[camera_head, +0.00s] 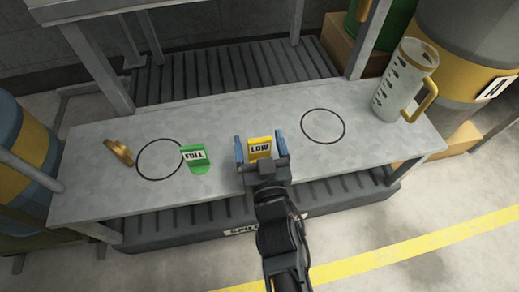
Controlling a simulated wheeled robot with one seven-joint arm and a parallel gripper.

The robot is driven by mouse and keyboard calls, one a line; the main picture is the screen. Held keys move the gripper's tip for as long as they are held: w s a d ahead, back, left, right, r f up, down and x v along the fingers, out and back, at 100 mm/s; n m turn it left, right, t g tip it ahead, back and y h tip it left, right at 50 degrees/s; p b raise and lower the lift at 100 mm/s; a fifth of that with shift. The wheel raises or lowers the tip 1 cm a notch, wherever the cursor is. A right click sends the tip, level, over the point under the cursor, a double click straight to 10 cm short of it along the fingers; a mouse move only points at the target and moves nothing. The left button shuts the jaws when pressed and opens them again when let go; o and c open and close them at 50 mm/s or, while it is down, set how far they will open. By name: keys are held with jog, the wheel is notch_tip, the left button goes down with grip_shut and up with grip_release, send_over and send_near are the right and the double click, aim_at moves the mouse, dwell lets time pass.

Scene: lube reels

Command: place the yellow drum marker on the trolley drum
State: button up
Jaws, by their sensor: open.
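The yellow drum marker (260,149), a small upright tag reading LOW, is on the grey bench near its middle. My gripper (259,141) is open, with one blue finger on each side of the marker. I cannot tell whether the fingers touch it, and its base is hidden by my gripper. A blue drum with a yellow band (33,142) stands at the left edge, partly cut off, above an olive-coloured base. I cannot tell for sure that this is the trolley drum. A grey drum with a yellow band (458,75) and an A label stands at the right.
A green FULL marker (196,157) stands left of my gripper on the bench (225,120). A brass-coloured piece (118,151) lies farther left. A measuring jug (406,80) stands at the right end. Two black circle outlines are empty. Metal posts rise behind.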

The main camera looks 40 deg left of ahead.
jog(key=c, duration=1.1)
jog(key=shift+c, duration=0.2)
